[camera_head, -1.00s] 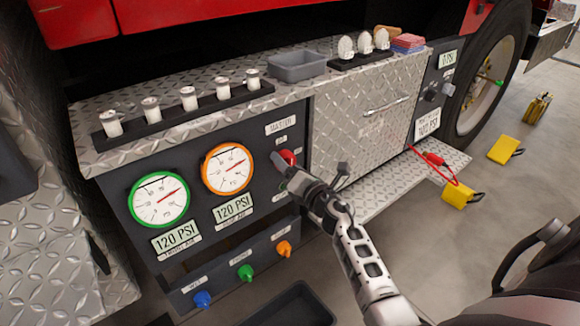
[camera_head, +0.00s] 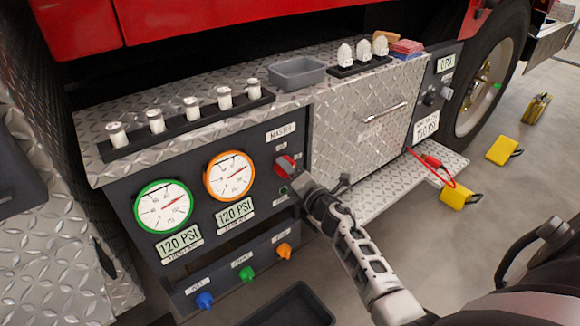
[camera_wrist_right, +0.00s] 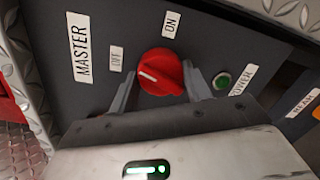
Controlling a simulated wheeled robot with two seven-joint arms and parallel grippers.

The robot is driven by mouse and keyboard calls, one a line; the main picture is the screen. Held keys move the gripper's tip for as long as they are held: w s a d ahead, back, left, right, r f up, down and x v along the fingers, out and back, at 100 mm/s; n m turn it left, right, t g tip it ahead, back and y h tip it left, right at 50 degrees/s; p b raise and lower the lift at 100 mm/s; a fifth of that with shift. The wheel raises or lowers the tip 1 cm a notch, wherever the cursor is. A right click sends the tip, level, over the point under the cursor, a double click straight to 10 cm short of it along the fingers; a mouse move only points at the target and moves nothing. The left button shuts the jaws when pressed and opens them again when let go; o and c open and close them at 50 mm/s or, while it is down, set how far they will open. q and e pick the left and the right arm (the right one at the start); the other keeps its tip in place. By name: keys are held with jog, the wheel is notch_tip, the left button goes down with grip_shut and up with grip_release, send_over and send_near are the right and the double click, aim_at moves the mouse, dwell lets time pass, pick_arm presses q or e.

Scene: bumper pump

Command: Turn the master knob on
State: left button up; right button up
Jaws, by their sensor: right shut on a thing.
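The master knob (camera_head: 284,166) is a red round knob on the dark panel under the MASTER label. It also shows large in the right wrist view (camera_wrist_right: 162,72), with a white mark pointing left, toward the side of the OFF label (camera_wrist_right: 117,58). The ON label (camera_wrist_right: 172,24) is above the knob. My right gripper (camera_wrist_right: 160,80) has one finger on each side of the knob and is shut on it. In the head view my right gripper (camera_head: 290,177) reaches the knob from the lower right. My left gripper is not in view.
A green POWER button (camera_wrist_right: 221,81) sits close beside the right finger. A green-rimmed gauge (camera_head: 163,207) and an orange-rimmed gauge (camera_head: 229,176) are left of the knob. Blue, green and orange knobs (camera_head: 284,251) line the lower ledge. A grey tray (camera_head: 297,73) stands above.

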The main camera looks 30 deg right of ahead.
jog(key=shift+r+m+p, duration=0.15)
jog(key=shift+m+p, duration=0.4)
jog(key=shift+m, duration=0.35)
jog(key=m+p, duration=0.1)
jog(key=m, duration=0.1)
jog(key=shift+m+p, duration=0.3)
jog(key=shift+d+m+g+p, duration=0.1)
jog(key=shift+m+g+p, duration=0.2)
jog(key=shift+m+p, duration=0.35)
jog(key=m+y+p, duration=0.1)
jog(key=m, duration=0.1)
jog(key=shift+m, duration=0.35)
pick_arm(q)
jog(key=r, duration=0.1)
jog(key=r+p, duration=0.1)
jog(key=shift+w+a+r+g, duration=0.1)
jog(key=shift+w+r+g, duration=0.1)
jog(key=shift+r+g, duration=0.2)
pick_arm(e)
jog(key=m, duration=0.4)
jog(key=shift+y, duration=0.3)
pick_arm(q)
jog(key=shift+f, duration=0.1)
pick_arm(e)
jog(key=shift+m, duration=0.4)
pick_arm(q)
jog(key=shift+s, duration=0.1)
